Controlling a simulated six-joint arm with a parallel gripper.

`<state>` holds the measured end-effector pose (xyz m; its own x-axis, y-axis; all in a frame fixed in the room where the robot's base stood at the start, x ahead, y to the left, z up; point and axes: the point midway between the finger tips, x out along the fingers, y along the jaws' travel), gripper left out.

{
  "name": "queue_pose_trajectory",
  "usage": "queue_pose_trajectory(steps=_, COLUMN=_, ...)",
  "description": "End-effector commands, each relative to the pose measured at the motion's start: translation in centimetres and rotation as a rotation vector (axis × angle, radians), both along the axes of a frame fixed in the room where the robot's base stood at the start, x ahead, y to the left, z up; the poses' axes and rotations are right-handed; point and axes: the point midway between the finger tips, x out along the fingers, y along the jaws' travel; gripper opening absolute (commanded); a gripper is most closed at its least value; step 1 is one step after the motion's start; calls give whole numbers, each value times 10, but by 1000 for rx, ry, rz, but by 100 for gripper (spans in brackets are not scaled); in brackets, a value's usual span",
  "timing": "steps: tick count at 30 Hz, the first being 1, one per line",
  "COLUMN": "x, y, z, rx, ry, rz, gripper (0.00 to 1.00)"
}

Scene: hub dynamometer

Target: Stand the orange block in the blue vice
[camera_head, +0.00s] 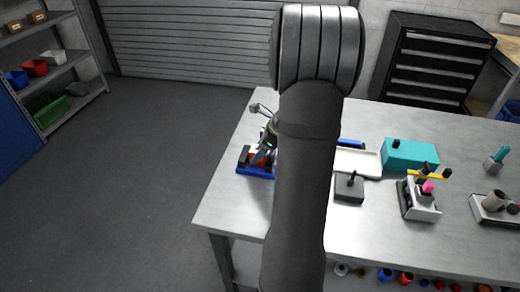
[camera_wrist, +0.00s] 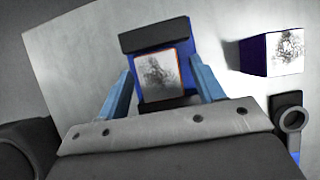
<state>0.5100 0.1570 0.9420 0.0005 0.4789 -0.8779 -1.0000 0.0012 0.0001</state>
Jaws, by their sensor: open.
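The orange block (camera_head: 257,158) sits in the blue vice (camera_head: 262,174) near the table's left edge. In the wrist view, the block (camera_wrist: 158,80) shows a pale, dark-patterned face with a thin orange edge. It lies between the two dark jaws of the vice (camera_wrist: 155,36). Whether the jaws touch it, I cannot tell. My gripper (camera_wrist: 163,84) is open, with one light-blue finger on each side of the block and visible gaps between. In the head view, my gripper (camera_head: 268,150) is right over the vice, partly hidden by my arm.
A dark-blue block with a patterned pale face (camera_wrist: 286,50) stands right of the vice in the wrist view. In the head view, a white tray (camera_head: 358,163), a dark block with a post (camera_head: 349,188) and a teal box (camera_head: 410,155) stand to the right. The table's front left is clear.

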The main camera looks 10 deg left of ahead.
Motion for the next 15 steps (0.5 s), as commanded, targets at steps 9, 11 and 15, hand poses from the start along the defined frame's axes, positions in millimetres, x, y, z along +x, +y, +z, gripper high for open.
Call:
queue_pose_trajectory(steps=9, x=1, y=-15, z=31, rx=1, ry=-5, rz=-3, gripper=62)
queue_pose_trajectory(steps=11, x=1, y=-21, z=42, rx=1, ry=-4, rz=-2, gripper=62)
queue_pose_trajectory(steps=15, x=1, y=-36, z=70, rx=0, ry=-6, rz=-2, gripper=62)
